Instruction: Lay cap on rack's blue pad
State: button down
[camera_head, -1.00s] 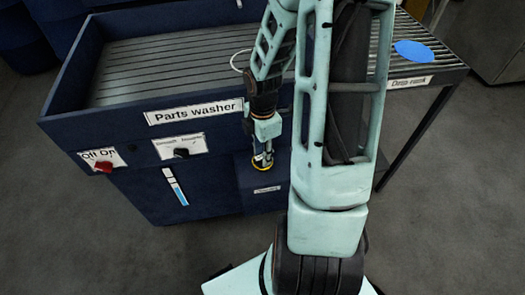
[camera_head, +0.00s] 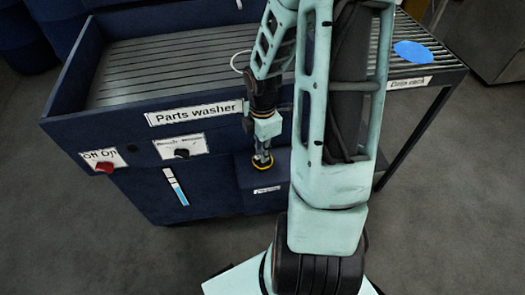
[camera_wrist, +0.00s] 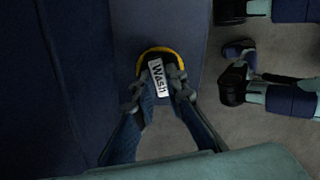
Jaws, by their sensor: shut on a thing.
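The cap (camera_head: 262,166) has a yellow rim and is at the small dark blue box on the washer's front. My gripper (camera_head: 263,154) points down at it. In the wrist view the cap (camera_wrist: 154,52) shows its yellow rim and a white tag reading "Wash". My gripper's fingers (camera_wrist: 160,84) are closed on either side of it. I cannot tell whether the cap still touches the box. The blue pad (camera_head: 413,51) lies bare on the slatted drain rack (camera_head: 447,66), at the upper right beyond my arm.
The parts washer (camera_head: 75,95) has a raised rim and a slatted top. Its front carries a red knob (camera_head: 104,167), a black knob (camera_head: 181,153) and a level strip (camera_head: 176,187). My arm hides the space between washer and rack. Grey floor lies open in front.

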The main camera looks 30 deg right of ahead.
jog(key=shift+r+p, duration=0.6)
jog(key=shift+r, duration=0.1)
jog(key=shift+r, duration=0.15)
notch_tip(320, 180, up, 3)
jog(key=p, duration=0.3)
jog(key=shift+f, duration=0.2)
jog(key=shift+p, duration=0.3)
